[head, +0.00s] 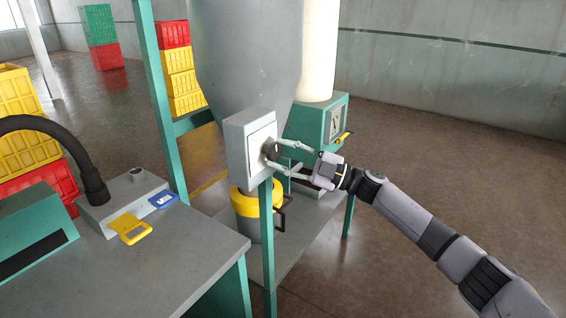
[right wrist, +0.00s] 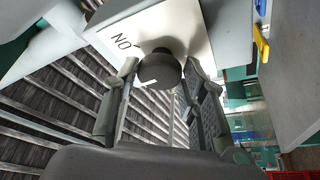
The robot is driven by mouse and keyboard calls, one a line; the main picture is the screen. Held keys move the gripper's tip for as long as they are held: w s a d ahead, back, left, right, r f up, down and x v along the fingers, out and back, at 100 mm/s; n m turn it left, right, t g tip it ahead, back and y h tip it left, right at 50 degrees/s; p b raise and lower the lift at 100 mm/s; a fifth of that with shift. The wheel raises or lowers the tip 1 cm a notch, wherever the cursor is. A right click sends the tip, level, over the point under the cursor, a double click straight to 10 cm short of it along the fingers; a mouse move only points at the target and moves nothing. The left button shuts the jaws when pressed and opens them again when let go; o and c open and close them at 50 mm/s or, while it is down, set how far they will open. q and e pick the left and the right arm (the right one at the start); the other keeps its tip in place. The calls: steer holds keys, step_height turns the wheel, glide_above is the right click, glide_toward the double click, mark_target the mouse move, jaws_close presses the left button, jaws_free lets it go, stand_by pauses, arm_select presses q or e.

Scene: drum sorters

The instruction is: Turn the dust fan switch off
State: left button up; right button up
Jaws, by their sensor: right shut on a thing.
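The dust fan switch is a dark round knob (head: 270,151) on a pale grey box (head: 236,147) fixed to the green frame in front of the grey hopper. My right gripper (head: 276,158) reaches it from the right and is shut on the knob, one finger on each side. In the right wrist view the knob (right wrist: 160,68) sits between the two fingers (right wrist: 160,85), with a white mark on its face. A white plate (right wrist: 185,28) with the lettering "ON", seen turned, lies behind it. My left gripper is not in view.
A green dial box (head: 310,121) stands behind my right gripper. Below are a yellow-lidded container (head: 247,204) and a grey shelf. A grey table (head: 170,262) with a yellow device (head: 130,229) and a blue one (head: 163,200) is at left. The floor at right is clear.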

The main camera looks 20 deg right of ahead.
steer(key=n, duration=0.2)
steer(key=n+g, duration=0.1)
steer(key=n, duration=0.1)
steer(key=shift+d+r+g+h, duration=0.1)
steer(key=shift+r+g+h, duration=0.05)
steer(key=shift+g+h, duration=0.15)
steer(key=shift+r+n+g+h, duration=0.1)
steer(key=shift+n+g+h, duration=0.4)
steer(key=shift+n, duration=1.5)
steer(key=o, duration=1.2)
steer(key=shift+c, duration=0.2)
steer(key=shift+r, duration=0.1)
steer(key=v, duration=1.2)
steer(key=shift+w, duration=0.1)
